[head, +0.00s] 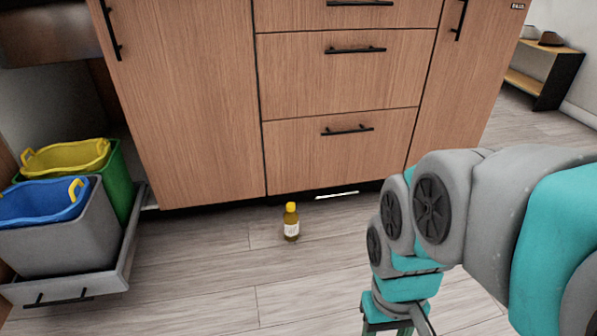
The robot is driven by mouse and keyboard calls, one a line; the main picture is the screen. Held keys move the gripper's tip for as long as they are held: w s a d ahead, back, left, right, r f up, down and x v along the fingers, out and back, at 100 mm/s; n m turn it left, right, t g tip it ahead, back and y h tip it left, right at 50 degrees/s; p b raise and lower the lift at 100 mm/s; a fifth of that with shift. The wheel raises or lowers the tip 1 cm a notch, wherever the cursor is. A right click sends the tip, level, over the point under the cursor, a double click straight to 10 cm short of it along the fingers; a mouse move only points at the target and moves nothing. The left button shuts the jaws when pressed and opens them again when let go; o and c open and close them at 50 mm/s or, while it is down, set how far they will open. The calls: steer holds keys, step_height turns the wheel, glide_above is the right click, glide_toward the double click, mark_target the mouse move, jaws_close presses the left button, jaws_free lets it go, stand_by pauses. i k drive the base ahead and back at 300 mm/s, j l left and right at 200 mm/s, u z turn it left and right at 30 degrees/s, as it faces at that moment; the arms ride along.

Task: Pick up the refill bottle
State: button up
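A small bottle (291,223) with a yellow cap, a pale label and amber-brown contents stands upright on the wood floor. It is just in front of the cabinet, a little left of the middle of the head view, and it is in full view. My gripper (388,328) is at the bottom edge of the view, to the right of the bottle and nearer to me, apart from it. The gripper is cut off by the picture edge, so its fingertips and anything between them are hidden.
The wooden cabinet (190,110) with drawers and black handles closes off the back. At left, a pulled-out grey drawer (112,283) holds bins with yellow and blue liners. A shelf (548,75) stands far right. The floor around the bottle is clear.

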mark_target(290, 219)
steer(key=j+z, duration=0.7)
steer(key=z, duration=0.2)
steer(key=j+z, duration=0.4)
steer(key=k+j, duration=0.1)
steer(key=j, duration=0.3)
steer(key=k+j+z, duration=0.15)
steer(key=j, duration=0.3)
steer(key=k+j, duration=0.1)
steer(key=j, duration=0.3)
